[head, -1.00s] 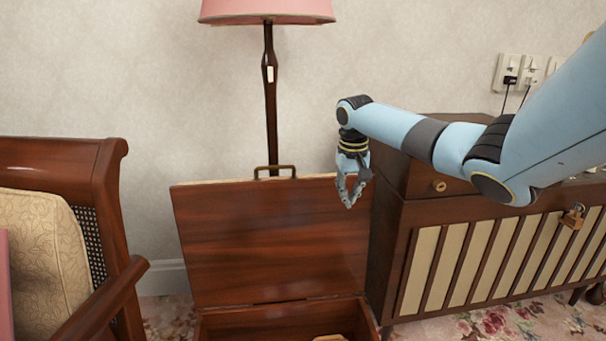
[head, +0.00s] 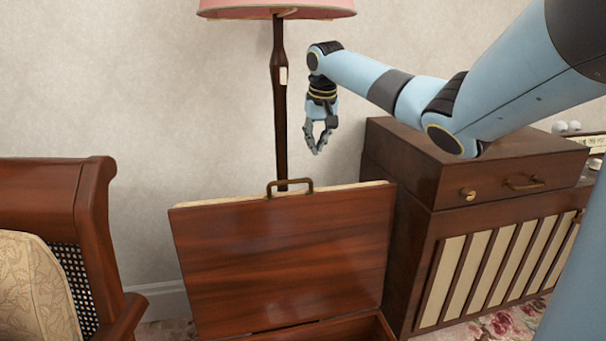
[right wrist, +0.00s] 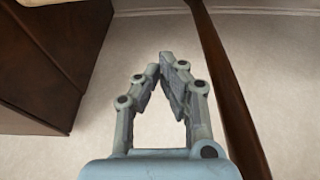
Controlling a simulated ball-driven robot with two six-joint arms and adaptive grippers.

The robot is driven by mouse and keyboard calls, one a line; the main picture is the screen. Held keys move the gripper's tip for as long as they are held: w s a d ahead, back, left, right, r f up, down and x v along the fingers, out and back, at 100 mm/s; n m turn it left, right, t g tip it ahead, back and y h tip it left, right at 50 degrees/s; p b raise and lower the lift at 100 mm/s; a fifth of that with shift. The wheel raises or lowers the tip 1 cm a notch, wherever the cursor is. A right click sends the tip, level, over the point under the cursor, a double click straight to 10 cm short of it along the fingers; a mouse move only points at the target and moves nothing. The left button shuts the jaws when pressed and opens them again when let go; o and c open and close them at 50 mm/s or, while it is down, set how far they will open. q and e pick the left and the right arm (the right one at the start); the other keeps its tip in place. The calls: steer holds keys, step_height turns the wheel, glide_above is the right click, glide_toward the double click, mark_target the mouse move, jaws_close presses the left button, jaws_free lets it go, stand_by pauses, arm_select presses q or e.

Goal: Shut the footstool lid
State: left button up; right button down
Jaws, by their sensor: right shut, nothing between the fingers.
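The footstool lid (head: 285,258) is dark polished wood and stands open, raised nearly upright behind the footstool box (head: 350,328). A brass handle (head: 290,187) sits on its top edge. Only a strip of the box shows at the bottom of the head view. My right gripper (head: 317,150) hangs pointing down, above the lid's top edge and a little right of the handle, not touching either. Its fingers are shut and empty; the fingertips also show close together in the right wrist view (right wrist: 163,62). My left gripper is not in view.
A wooden cabinet (head: 420,185) with a slatted front stands right of the lid. An armchair (head: 60,200) stands at the left. A floor lamp's dark pole (head: 280,110) rises behind the lid, close to my right gripper. The pale wall is behind.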

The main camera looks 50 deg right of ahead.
steer(key=b+x, duration=0.5)
steer(key=x, duration=0.6)
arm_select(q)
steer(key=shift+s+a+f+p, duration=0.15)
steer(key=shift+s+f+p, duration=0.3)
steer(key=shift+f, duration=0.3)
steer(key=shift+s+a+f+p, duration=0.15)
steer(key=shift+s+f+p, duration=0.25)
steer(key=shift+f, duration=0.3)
arm_select(e)
steer(key=shift+s+a+r, duration=0.3)
steer(key=shift+s+a, duration=0.4)
steer(key=shift+s, duration=0.05)
steer(key=shift+s+a+r, duration=0.3)
steer(key=shift+s+a, duration=0.4)
steer(key=shift+s, duration=0.1)
